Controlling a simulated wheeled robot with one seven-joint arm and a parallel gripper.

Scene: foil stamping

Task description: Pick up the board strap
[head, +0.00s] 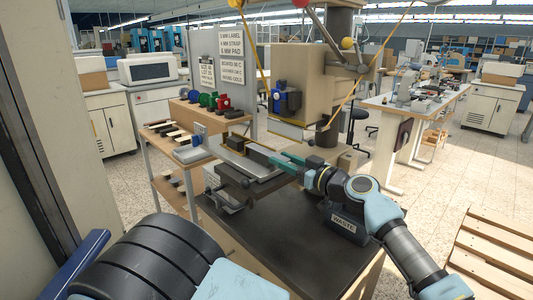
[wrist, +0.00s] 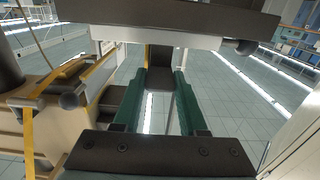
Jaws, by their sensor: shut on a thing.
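My gripper (head: 280,160) has green fingers and reaches in from the right over the press bed (head: 262,178) in the head view. In the wrist view my gripper (wrist: 160,80) has its two fingers on either side of a narrow piece, dark at the near end and brown beyond, which I take to be the board strap (wrist: 159,78). The gripper is shut on it. The fingers hide much of it in the head view, and its far end is hard to make out.
A wooden shelf (head: 187,148) with several strips and coloured rolls stands left of the press. The press head (head: 307,85) hangs close above and behind the gripper. A waste bin (head: 345,225) sits at the right of the dark table (head: 290,225). A pallet (head: 492,255) lies at right.

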